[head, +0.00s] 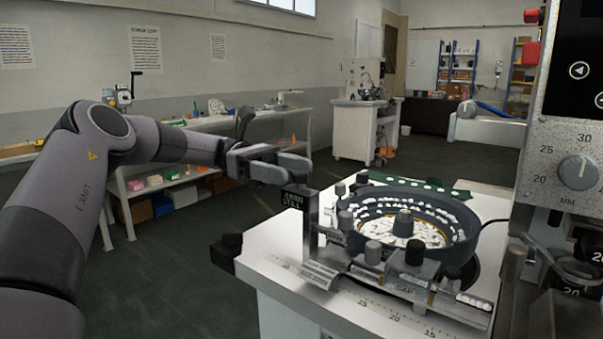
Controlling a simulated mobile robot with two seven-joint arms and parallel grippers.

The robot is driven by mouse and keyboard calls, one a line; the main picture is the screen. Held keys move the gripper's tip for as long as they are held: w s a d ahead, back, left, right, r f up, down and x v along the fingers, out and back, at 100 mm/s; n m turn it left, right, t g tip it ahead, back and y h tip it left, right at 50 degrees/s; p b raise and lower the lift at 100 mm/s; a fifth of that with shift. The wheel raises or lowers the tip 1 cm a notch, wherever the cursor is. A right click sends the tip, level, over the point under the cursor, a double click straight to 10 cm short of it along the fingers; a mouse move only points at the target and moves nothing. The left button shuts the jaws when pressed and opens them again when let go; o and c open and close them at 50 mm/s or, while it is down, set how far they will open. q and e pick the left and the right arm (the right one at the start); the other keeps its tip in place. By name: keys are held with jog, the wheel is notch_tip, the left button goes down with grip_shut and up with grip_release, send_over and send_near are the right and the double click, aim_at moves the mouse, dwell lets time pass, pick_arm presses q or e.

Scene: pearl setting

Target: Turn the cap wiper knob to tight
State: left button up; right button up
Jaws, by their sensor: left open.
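My left gripper (283,168) reaches in from the left and is open. Its fingertips are just above a small black labelled block (293,196) at the left end of the feeder fixture; I cannot tell whether they touch it. A round dark bowl feeder (462,252) holds many small white pieces. Several dark round knobs stand along its near and left side, among them one knob (373,252) and another knob (415,252). A "CAP" label shows on the front rail (405,291). I cannot tell which knob is the cap wiper or read its setting. My right gripper is not in view.
The feeder stands on a white bench top (275,262) with a printed scale along its front. A machine panel with a grey dial (577,171) stands close at the right. Shelves with small parts (160,180) stand behind my left arm. The floor at left is clear.

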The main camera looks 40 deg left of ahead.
pick_arm(q)
jog(key=shift+s+a, duration=0.1)
jog(key=shift+a, duration=0.95)
